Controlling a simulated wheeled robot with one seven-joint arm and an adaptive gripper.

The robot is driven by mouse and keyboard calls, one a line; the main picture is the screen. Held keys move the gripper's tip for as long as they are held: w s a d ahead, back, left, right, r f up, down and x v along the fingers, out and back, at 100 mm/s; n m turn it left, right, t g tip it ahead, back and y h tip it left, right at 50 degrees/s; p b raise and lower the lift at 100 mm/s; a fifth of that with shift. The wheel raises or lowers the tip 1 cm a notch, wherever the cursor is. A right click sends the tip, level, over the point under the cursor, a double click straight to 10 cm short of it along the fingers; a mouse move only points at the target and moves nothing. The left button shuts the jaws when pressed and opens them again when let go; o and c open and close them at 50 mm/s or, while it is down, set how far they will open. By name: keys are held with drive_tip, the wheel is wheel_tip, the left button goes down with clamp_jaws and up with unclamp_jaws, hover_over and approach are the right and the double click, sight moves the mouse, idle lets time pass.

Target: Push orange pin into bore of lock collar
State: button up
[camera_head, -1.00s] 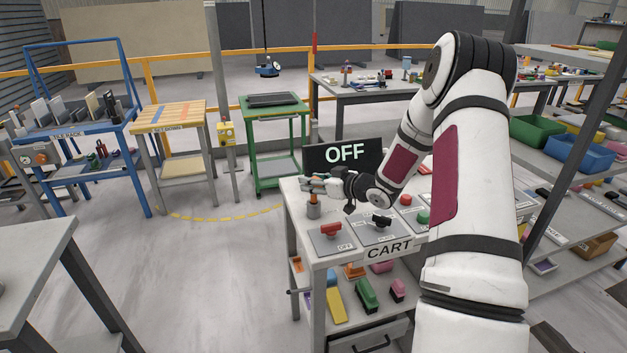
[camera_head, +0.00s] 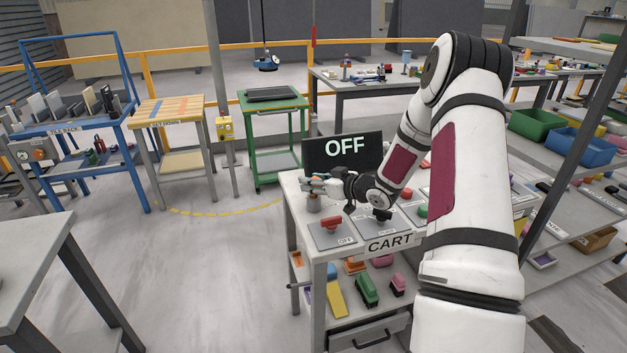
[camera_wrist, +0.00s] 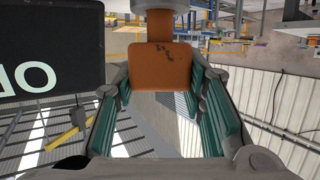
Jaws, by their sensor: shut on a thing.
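The orange pin has a block-shaped head (camera_wrist: 163,67) and a narrower orange shaft in the wrist view. My gripper (camera_head: 312,187) is shut on the head, with a teal-padded finger on each side. The shaft runs into the grey round lock collar (camera_wrist: 160,4) at the top edge of the wrist view. A short length of shaft shows between head and collar. The bore and the pin's tip are hidden.
A black display reading OFF (camera_head: 344,150) stands behind my gripper. Open floor lies left of the cart.

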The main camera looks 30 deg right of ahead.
drive_tip(key=shift+f+b, duration=0.4)
drive_tip(key=shift+f, duration=0.65)
drive_tip(key=o, duration=1.4)
drive_tip(key=shift+s, duration=0.1)
drive_tip(key=v, duration=1.1)
drive_tip(key=shift+s+d+r, duration=0.1)
drive_tip(key=shift+s+r, duration=0.05)
drive_tip(key=shift+s, duration=0.2)
